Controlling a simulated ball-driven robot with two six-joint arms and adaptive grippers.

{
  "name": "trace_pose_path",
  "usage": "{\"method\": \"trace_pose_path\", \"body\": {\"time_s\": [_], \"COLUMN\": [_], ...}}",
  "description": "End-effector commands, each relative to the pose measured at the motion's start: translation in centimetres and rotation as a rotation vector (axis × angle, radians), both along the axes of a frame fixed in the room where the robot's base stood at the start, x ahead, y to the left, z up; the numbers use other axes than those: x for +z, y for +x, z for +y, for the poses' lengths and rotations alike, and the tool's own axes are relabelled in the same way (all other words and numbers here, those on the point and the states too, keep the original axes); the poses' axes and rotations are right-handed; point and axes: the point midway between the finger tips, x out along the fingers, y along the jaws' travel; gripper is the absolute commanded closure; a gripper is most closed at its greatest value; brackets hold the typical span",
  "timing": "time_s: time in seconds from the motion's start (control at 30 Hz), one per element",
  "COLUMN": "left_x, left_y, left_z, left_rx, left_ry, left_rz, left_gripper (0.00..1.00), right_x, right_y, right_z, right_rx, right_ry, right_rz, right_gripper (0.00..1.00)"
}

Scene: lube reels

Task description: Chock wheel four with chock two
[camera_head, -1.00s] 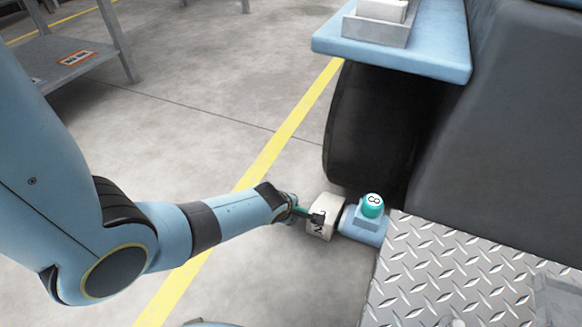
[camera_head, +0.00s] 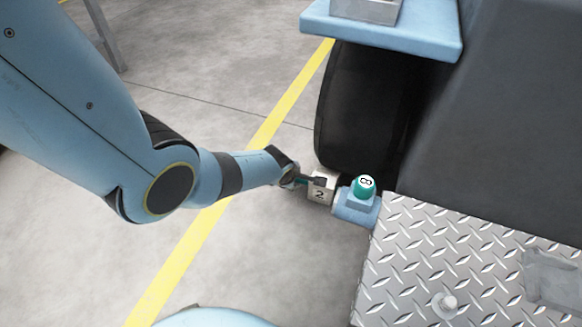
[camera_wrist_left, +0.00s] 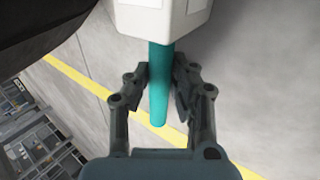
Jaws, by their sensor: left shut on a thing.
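Chock two is a pale block (camera_head: 320,194) marked "2" with a teal handle (camera_wrist_left: 158,85). My left gripper (camera_head: 299,182) is shut on that handle, its fingers on either side of it in the left wrist view (camera_wrist_left: 161,88). The chock is at the front foot of a large black wheel (camera_head: 362,105), low near the floor. I cannot tell whether it touches the tyre or the floor. No number shows on the wheel. My right gripper is not in view.
A blue block (camera_head: 352,208) with a teal knob (camera_head: 364,186) stands right beside the chock. A diamond-plate step (camera_head: 460,265) lies to its right. A blue ledge (camera_head: 385,35) overhangs the wheel. Grey floor (camera_head: 270,260) with a yellow line (camera_head: 210,215) is open to the left.

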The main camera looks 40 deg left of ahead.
Motion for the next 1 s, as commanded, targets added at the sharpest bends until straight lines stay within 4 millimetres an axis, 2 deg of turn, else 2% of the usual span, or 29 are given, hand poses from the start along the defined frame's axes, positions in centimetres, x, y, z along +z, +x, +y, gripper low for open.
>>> {"method": "trace_pose_path", "body": {"time_s": [0.43,0.47,0.67,1.0], "left_x": [0.16,0.17,0.12,0.08], "left_y": [0.67,0.67,0.61,0.29], "left_z": [0.13,0.13,0.13,0.11], "left_rx": [0.000,0.001,0.000,0.001], "left_ry": [0.000,-0.001,-0.001,0.001], "left_rz": [-0.004,-0.004,-0.003,0.001], "left_gripper": [1.00,0.79,0.53,0.53], "right_x": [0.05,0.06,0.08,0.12], "right_y": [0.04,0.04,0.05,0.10], "right_z": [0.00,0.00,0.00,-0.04], "right_rx": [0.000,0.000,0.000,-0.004], "right_ry": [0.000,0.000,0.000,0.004], "right_rz": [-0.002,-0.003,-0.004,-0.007], "right_gripper": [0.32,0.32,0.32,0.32]}}
